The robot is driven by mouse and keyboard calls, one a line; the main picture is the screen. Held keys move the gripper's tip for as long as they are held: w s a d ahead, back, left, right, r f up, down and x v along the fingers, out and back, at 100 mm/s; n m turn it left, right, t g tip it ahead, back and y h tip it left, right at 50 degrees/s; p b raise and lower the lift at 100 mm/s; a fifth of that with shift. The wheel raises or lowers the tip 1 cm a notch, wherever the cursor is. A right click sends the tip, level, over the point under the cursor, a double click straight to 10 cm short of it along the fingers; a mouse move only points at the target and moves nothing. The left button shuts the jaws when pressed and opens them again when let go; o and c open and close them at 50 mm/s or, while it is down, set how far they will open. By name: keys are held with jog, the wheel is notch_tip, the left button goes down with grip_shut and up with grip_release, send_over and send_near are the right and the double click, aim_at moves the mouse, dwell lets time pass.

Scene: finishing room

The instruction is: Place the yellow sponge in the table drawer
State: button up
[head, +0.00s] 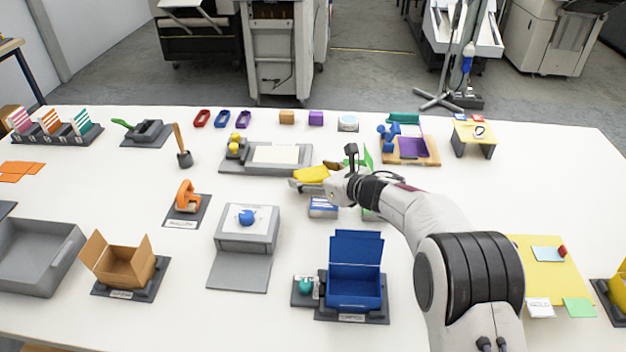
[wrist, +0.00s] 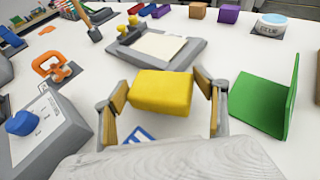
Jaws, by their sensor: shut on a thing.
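The yellow sponge (head: 312,173) is between the two fingers of my gripper (head: 310,182), over the middle of the table. In the wrist view the sponge (wrist: 161,92) spans the gap between the wood-toned fingers of my gripper (wrist: 161,103), which is shut on it. It appears raised above the white tabletop. A grey open-topped box (head: 38,258) at the left edge looks empty and is partly cut off. I cannot tell whether it is the table drawer; no other drawer shows clearly.
A grey stand with a blue piece (head: 246,217), a cardboard box (head: 120,262) and a blue open box (head: 354,286) stand along the front. A grey tray with a pale sheet (head: 275,155) lies behind the sponge. A green angled piece (wrist: 266,101) stands right of my gripper.

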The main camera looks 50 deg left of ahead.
jog(key=shift+f, duration=0.95)
jog(key=shift+f, duration=0.15)
jog(key=o, duration=0.9)
jog(key=shift+c, duration=0.2)
jog(key=shift+r, duration=0.2)
jog(key=shift+v, duration=6)
